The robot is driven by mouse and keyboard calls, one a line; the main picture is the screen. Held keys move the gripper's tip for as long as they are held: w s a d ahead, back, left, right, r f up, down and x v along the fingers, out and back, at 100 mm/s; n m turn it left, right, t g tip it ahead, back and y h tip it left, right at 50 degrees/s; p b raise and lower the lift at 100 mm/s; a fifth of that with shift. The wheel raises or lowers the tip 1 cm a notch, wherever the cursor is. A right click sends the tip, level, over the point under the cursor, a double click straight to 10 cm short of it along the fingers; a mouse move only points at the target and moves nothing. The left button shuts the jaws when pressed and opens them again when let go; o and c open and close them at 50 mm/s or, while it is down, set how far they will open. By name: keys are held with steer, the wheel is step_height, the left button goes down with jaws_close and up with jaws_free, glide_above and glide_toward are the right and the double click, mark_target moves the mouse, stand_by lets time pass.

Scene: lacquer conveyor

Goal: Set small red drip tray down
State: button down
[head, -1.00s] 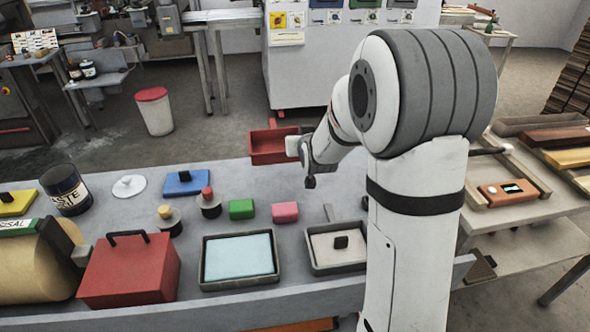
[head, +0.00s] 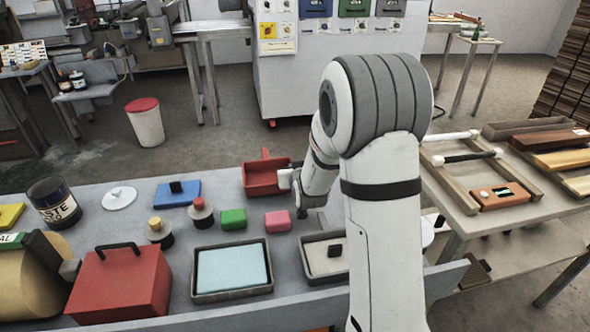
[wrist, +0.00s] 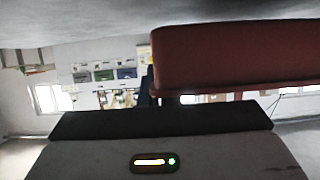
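The small red drip tray (head: 265,183) is at the back of the grey table in the head view, behind the green and pink blocks, with its handle pointing away. It looks level. My gripper (head: 286,179) is at the tray's right side and appears shut on its wall; the fingertips are small and partly hidden. In the wrist view the tray (wrist: 235,55) fills the upper right, close to the grey surface. I cannot tell whether its underside touches the table.
A green block (head: 233,219) and a pink block (head: 277,221) stand in front of the tray. A red-topped stamp (head: 200,212) and a blue pad (head: 177,193) are to its left. A blue-filled tray (head: 233,296) lies nearer. Bare table lies around the red tray.

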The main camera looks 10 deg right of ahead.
steer(key=shift+f+b, duration=0.45)
steer(key=shift+b, duration=0.1)
steer(key=c, duration=1.7)
jaws_free()
steer(key=shift+r, duration=0.2)
steer(key=shift+r+p, duration=0.25)
steer(key=shift+p, duration=0.3)
steer(key=s+r+g, duration=0.2)
steer(key=s+g, duration=0.1)
steer(key=s, duration=0.8)
steer(key=s+r+g, duration=0.3)
steer(key=s+g, duration=0.1)
steer(key=s, duration=0.8)
steer(key=s+r+g, duration=0.2)
steer(key=s+g, duration=0.2)
steer(key=s, duration=0.8)
steer(key=shift+s+d+r, duration=0.15)
steer(key=shift+d+r, duration=0.15)
